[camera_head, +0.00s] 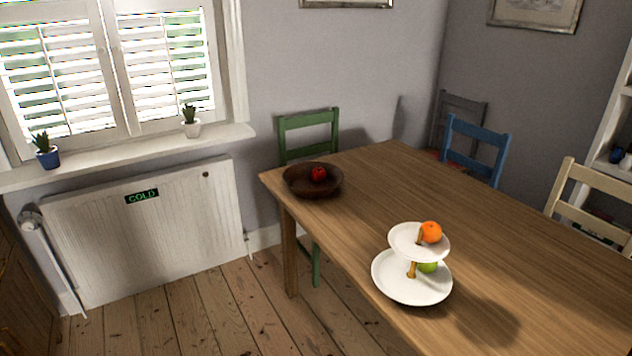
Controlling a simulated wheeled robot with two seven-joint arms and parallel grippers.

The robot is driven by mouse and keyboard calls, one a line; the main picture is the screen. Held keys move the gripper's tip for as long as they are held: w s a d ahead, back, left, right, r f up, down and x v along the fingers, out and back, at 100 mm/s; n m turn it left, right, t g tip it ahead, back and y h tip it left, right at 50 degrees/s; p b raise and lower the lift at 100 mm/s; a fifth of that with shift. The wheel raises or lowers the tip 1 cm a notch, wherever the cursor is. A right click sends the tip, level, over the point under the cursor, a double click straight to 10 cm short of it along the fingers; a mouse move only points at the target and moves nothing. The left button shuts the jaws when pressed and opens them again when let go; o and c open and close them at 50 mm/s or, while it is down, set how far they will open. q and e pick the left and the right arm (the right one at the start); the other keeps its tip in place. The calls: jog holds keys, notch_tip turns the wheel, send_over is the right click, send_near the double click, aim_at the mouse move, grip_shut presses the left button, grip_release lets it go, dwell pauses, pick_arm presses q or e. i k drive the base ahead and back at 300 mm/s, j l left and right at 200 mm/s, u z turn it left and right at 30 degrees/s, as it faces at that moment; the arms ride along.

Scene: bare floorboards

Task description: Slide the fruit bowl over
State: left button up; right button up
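A dark brown fruit bowl (301,186) stands near the far left corner of the wooden table (440,195). A red fruit (318,174), which looks like an apple, lies in it. A white two-tier stand (405,288) is closer, near the table's left edge. An orange (431,232) sits on its upper plate, and a green fruit (428,267) sits on the lower plate, partly hidden by the upper one. Neither of my grippers shows in the head view.
Green (309,122), blue (477,148), dark grey and cream (590,180) chairs stand around the table. A radiator (150,230) with a "COLD" sign is under the window sill at left. The tabletop between bowl and stand is clear, as is the floor at front left.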

aim_at(298, 176)
jog(key=i+j+z, duration=0.1)
jog(key=z, duration=0.3)
jog(key=i+j+z, duration=0.1)
jog(key=j+z, duration=0.15)
jog(key=z, duration=0.2)
jog(key=j+z, duration=0.2)
jog(key=z, duration=0.2)
jog(key=j+z, duration=0.3)
jog(key=j, duration=0.7)
jog(key=j+z, duration=0.35)
jog(key=j, duration=1.5)
jog(key=k+j, duration=0.1)
jog(key=j, duration=0.8)
